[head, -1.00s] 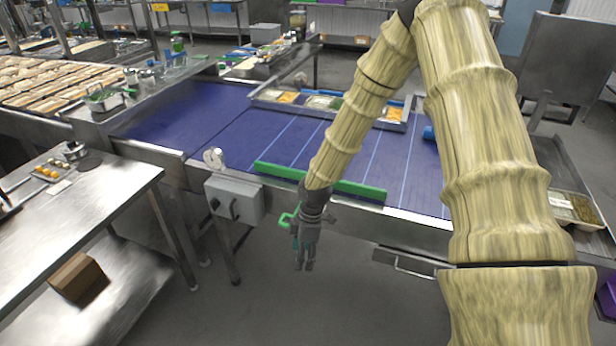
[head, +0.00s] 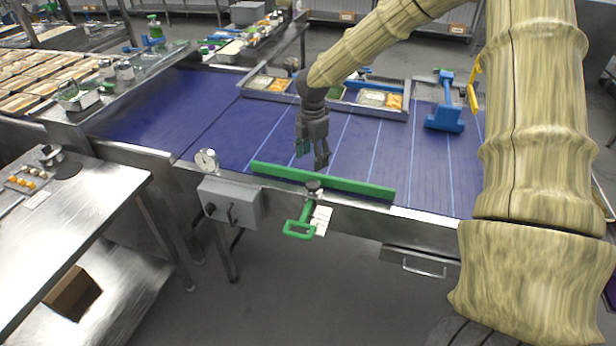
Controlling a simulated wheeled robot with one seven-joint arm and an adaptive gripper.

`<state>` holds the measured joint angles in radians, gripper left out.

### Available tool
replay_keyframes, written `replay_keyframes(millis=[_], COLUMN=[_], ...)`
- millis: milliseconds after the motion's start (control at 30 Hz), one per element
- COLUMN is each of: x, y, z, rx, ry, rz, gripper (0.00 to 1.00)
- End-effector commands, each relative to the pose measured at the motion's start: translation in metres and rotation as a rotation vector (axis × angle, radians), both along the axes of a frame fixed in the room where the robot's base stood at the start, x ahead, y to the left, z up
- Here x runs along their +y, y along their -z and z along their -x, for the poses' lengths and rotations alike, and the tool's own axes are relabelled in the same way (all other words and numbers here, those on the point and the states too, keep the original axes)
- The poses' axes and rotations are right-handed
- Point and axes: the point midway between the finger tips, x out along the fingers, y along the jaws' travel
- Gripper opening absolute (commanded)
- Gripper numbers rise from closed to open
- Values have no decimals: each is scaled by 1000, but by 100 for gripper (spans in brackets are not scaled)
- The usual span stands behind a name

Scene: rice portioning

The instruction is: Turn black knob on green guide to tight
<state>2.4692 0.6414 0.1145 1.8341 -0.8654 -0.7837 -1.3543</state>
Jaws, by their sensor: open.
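The green guide (head: 350,184) is a long bar lying along the near edge of the blue conveyor belt. The black knob (head: 313,185) sits at the guide's near side, above a green handle (head: 299,229) that hangs off the front edge with a white tag (head: 321,221) beside it. My gripper (head: 312,160) points down above the belt, just behind the guide and the knob in the picture. The tag's writing is too small to read.
A tray of food containers (head: 378,99) lies across the belt behind my gripper. A blue scraper (head: 445,118) stands at the right. The belt's left part is clear.

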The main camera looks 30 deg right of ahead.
Motion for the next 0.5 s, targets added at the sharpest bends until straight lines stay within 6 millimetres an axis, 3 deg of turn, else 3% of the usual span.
replay_keyframes(millis=[500], x=[-1], y=[56], z=[2], rx=[2], ry=[3], rz=[-1], gripper=[62])
